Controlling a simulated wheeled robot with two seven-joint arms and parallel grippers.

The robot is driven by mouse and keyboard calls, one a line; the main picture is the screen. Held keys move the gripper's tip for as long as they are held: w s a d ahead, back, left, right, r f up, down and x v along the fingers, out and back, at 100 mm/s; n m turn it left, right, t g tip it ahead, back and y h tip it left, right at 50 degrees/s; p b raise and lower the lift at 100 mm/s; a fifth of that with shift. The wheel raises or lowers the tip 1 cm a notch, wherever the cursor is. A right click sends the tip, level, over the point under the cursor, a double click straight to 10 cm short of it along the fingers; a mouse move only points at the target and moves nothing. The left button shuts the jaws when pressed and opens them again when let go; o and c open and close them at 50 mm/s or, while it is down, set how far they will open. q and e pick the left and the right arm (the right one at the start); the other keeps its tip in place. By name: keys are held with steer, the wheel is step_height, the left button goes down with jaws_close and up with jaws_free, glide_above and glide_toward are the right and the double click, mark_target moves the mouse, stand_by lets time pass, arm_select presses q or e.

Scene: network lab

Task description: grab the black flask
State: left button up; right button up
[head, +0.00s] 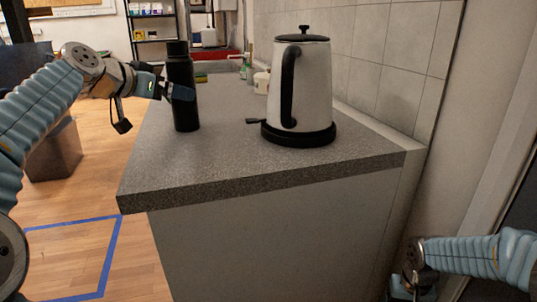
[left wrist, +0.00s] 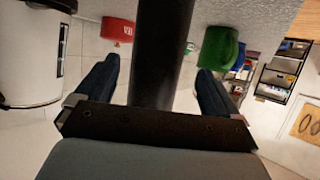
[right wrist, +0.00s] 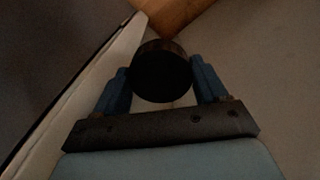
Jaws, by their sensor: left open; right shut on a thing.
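The black flask (head: 184,108) stands upright near the left edge of the grey counter. My left gripper (head: 176,90) is at its upper body, coming from the left. In the left wrist view the flask (left wrist: 160,50) is between the open fingers (left wrist: 155,78), with a gap showing on each side. My right gripper (right wrist: 163,84) is low beside the counter's right side and is shut on a dark round thing (right wrist: 160,72). What that thing is cannot be told. In the head view the right gripper's fingers are mostly cut off at the bottom edge.
A white kettle (head: 300,85) with a black handle and base stands right of the flask on the counter (head: 225,165). Small items, including a green mug (left wrist: 218,50) and a red container (left wrist: 118,30), are farther back. A tiled wall bounds the counter's right side.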

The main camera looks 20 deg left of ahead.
mark_target(181, 59)
arm_select(q)
steer(key=x, duration=0.3)
steer(key=p+x, duration=0.1)
steer(key=shift+w+d+r, duration=0.25)
steer(key=shift+w, duration=0.05)
arm_select(e)
steer(key=shift+r, duration=0.6)
arm_select(q)
steer(key=shift+r, duration=0.1)
steer(key=c, duration=1.5)
